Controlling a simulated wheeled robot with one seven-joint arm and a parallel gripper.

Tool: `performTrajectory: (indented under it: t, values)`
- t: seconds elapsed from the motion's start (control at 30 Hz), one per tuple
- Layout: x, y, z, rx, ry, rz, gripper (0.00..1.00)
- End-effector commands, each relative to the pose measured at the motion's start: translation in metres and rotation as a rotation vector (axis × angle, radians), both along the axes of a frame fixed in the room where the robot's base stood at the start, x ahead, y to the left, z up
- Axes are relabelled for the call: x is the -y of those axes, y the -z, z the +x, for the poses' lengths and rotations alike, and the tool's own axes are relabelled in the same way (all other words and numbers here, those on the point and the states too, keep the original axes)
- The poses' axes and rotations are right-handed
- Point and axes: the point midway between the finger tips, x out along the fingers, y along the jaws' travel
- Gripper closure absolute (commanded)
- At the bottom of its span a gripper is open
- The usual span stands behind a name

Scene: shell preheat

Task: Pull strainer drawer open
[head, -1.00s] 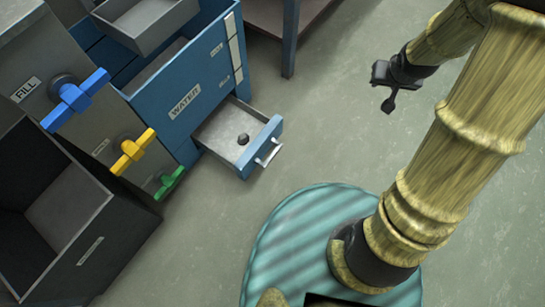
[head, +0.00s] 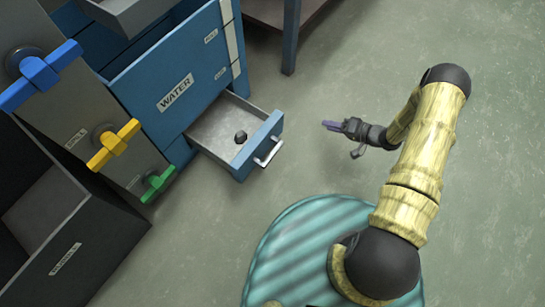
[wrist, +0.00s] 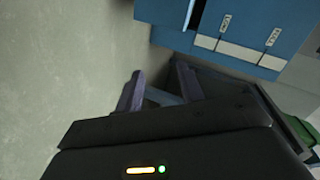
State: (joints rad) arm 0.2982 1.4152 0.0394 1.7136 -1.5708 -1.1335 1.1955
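A blue cabinet (head: 190,75) stands at the upper left of the head view. Its low drawer (head: 262,140) is pulled out, with a silver handle (head: 268,152) on the blue front and a small dark lump (head: 240,137) inside. I cannot read a strainer label on it. My gripper (head: 326,125) is in the air to the right of the drawer, apart from the handle and pointing left toward the cabinet. In the wrist view its two fingers (wrist: 160,88) are spread with nothing clear between them. The blue cabinet also shows at the top of the wrist view (wrist: 175,35).
Blue (head: 42,75), yellow (head: 113,145) and green (head: 158,184) valve handles stick out from the grey panel at left. A dark open bin (head: 95,240) stands at lower left. The floor (head: 370,60) right of the cabinet is clear.

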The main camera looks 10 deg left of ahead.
Motion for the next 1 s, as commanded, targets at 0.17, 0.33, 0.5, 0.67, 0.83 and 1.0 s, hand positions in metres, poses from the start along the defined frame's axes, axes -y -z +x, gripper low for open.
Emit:
performTrajectory:
  t: [0.17, 0.33, 0.5, 0.67, 0.83, 1.0]
  values:
    - [-0.014, 0.061, -0.062, -0.169, -0.111, 0.253, 0.62]
    - [-0.018, 0.083, -0.105, -0.291, -0.190, 0.411, 0.62]
    - [-0.019, 0.085, -0.116, -0.325, -0.216, 0.452, 0.62]
    - [-0.019, 0.084, -0.115, -0.324, -0.215, 0.449, 0.62]
    - [-0.022, 0.085, -0.115, -0.323, -0.214, 0.449, 0.62]
    - [-0.037, 0.086, -0.115, -0.322, -0.215, 0.449, 0.62]
